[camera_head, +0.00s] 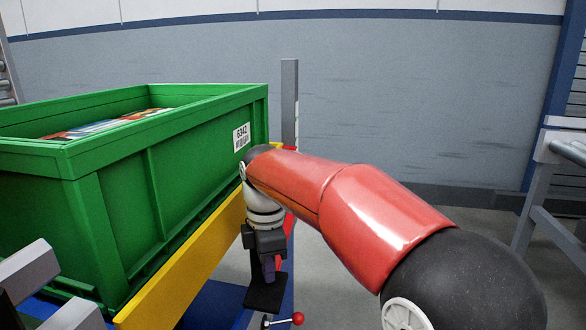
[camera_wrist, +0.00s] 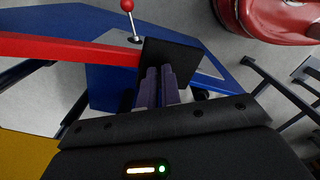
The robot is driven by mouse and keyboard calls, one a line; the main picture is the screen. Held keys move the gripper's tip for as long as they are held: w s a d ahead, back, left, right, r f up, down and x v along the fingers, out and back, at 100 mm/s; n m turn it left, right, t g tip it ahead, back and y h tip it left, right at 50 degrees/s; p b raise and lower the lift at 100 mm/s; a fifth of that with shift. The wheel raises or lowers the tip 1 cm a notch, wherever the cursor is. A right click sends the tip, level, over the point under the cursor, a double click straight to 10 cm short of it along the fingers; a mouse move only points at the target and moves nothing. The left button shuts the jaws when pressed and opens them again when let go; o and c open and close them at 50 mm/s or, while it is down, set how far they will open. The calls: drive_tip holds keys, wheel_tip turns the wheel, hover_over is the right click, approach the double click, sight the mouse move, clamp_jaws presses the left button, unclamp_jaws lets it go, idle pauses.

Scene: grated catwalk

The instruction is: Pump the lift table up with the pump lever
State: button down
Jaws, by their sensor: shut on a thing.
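The lift table has a yellow platform edge (camera_head: 180,279) and a blue base (camera_wrist: 105,88), and a green crate (camera_head: 130,185) labelled 6342 rests on it. The pump lever is a red bar (camera_wrist: 60,47) coming from the left in the wrist view, with a flat black end piece (camera_wrist: 178,52). In the head view this black piece (camera_head: 265,294) hangs beside the platform. My gripper (camera_head: 268,276) points down onto it. In the wrist view the fingers (camera_wrist: 158,76) are close together, shut on the lever's black end. My arm hides part of the lever in the head view.
A small red ball knob (camera_head: 298,318) on a thin metal stem stands close to the gripper; it also shows in the wrist view (camera_wrist: 127,5). A grey post (camera_head: 290,105) rises behind the crate. A grey metal frame (camera_head: 545,190) stands at the right. Floor between is clear.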

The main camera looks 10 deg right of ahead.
wheel_tip(320, 180, up, 23)
drive_tip(key=p, duration=1.4)
drive_tip(key=shift+a+f, duration=0.1)
drive_tip(key=f+b, duration=0.7)
drive_tip(key=f, duration=0.4)
drive_tip(key=f+b, duration=0.7)
drive_tip(key=f, duration=0.5)
drive_tip(key=shift+d+f+b, duration=0.2)
drive_tip(key=shift+f+b, duration=0.1)
drive_tip(key=shift+b, duration=0.1)
wheel_tip(320, 180, up, 24)
drive_tip(key=p, duration=1.5)
drive_tip(key=shift+a+f, duration=0.15)
drive_tip(key=shift+a, duration=0.05)
